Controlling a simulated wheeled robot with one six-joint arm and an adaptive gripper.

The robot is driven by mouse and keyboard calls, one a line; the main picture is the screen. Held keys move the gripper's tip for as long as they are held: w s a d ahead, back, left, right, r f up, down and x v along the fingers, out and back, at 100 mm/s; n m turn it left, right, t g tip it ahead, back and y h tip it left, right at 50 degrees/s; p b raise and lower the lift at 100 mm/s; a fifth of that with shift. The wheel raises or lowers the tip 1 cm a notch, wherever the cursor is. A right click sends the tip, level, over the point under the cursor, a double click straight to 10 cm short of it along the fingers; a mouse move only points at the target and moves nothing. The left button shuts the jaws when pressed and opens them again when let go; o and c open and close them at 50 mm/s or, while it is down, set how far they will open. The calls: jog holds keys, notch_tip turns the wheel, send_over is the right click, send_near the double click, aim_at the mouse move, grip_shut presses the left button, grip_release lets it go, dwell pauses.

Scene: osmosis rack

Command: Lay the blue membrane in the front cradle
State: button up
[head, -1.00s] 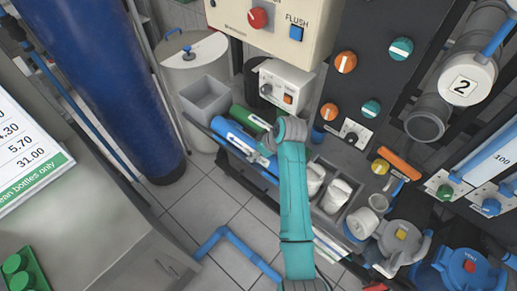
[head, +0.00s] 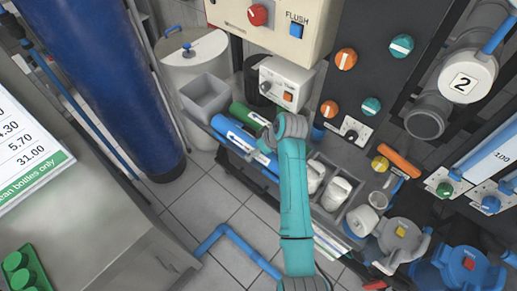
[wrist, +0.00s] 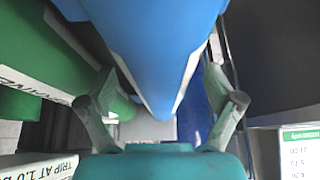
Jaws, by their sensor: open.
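The blue membrane (head: 233,135), a long cylinder with a white arrow label, lies in the front trough of the rack, slanting down to the right; my arm hides part of it. A green membrane (head: 246,113) lies behind it and parallel. My gripper (head: 265,147) is over the blue membrane's right part. In the wrist view, the gripper (wrist: 160,102) is open, with one finger on each side of the blue membrane (wrist: 155,45). I cannot tell whether the fingers touch it. The green membrane (wrist: 35,60) is on the left there.
A grey open bin (head: 206,97) stands left of the membranes. A control box with an orange switch (head: 287,97) is close behind my gripper. White cups (head: 336,192) stand in compartments to the right. The tiled floor (head: 205,210) in front is clear apart from a blue pipe (head: 235,240).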

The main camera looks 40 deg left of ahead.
notch_tip(320, 180, up, 9)
jog(key=shift+r, duration=0.2)
dwell(0.3)
